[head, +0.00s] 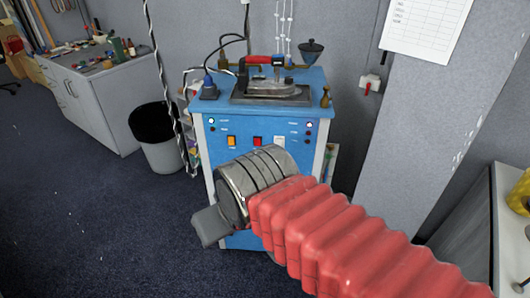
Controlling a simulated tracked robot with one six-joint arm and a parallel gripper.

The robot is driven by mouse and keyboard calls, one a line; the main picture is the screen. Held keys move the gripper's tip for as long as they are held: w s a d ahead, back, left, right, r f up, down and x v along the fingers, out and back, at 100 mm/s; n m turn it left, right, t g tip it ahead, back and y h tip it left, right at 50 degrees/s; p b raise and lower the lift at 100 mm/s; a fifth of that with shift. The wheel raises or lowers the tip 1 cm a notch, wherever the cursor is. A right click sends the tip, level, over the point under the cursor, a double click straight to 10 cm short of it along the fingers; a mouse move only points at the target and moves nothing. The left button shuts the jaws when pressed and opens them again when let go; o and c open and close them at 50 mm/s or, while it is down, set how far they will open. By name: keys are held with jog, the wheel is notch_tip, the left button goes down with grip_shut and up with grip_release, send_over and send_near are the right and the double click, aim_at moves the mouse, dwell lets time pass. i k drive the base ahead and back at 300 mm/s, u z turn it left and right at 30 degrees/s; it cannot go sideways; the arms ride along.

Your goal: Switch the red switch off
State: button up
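A blue machine (268,105) stands against the grey wall, facing me. A small red switch (257,141) is on its front panel, between an orange switch (232,141) and a white one (279,141). I cannot tell whether the red switch is on or off. My arm reaches in from the lower right and ends in a metal wrist just below the switches in the picture. My gripper (208,227) shows as a grey piece at the wrist's lower left. Its fingertips cannot be made out, and nothing held is visible. The wrist hides the machine's lower front.
On the machine's top are a metal plate with a red-handled iron (268,62) and a dark funnel (311,47). A white wall box (370,83) with a red part is to the right. A black-lined bin (157,133) and cabinet (102,95) stand left. Open carpet lies at left.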

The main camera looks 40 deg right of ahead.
aim_at(257, 141)
jog(key=k, duration=0.1)
jog(key=z, duration=0.8)
jog(key=i, duration=0.95)
jog(key=z, duration=1.25)
